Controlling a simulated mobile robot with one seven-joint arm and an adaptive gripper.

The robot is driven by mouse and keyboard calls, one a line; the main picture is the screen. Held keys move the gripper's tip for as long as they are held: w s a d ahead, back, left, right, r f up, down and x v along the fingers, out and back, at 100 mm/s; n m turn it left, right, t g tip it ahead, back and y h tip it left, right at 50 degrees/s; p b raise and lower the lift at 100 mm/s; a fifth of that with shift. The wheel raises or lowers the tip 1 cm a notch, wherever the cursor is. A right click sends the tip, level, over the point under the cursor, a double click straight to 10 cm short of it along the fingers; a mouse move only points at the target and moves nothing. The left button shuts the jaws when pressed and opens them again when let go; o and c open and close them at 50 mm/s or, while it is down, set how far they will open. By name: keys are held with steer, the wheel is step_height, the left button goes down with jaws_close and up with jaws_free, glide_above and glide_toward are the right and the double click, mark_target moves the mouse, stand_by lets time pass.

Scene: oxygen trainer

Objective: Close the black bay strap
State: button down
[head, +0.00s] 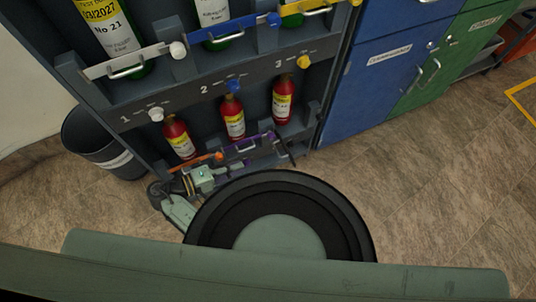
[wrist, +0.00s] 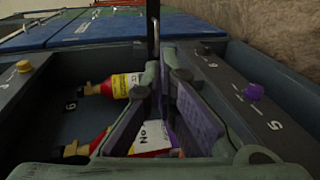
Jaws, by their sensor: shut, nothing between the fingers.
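The black bay strap (head: 286,148) is at the third bay of the lower row in the head view. It sticks outward from the rack at an angle, not across its bay. In the wrist view a dark upright bar (wrist: 153,28), which looks like this strap, stands just beyond the fingertips. My gripper (wrist: 165,68) is shut and empty; contact with the bar cannot be told. The red bottle (head: 283,98) stands in the third bay, with a yellow label. My arm's body hides part of the rack's front in the head view.
The purple strap (head: 248,146) lies across the middle bay and the orange strap (head: 196,162) is by the left one, both close to my wrist. Blue cabinets (head: 378,75) stand right of the rack. A dark bin (head: 98,140) is at left. The floor (head: 440,170) at right is clear.

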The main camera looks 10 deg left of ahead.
steer(key=x, duration=1.2)
steer(key=shift+p, duration=0.3)
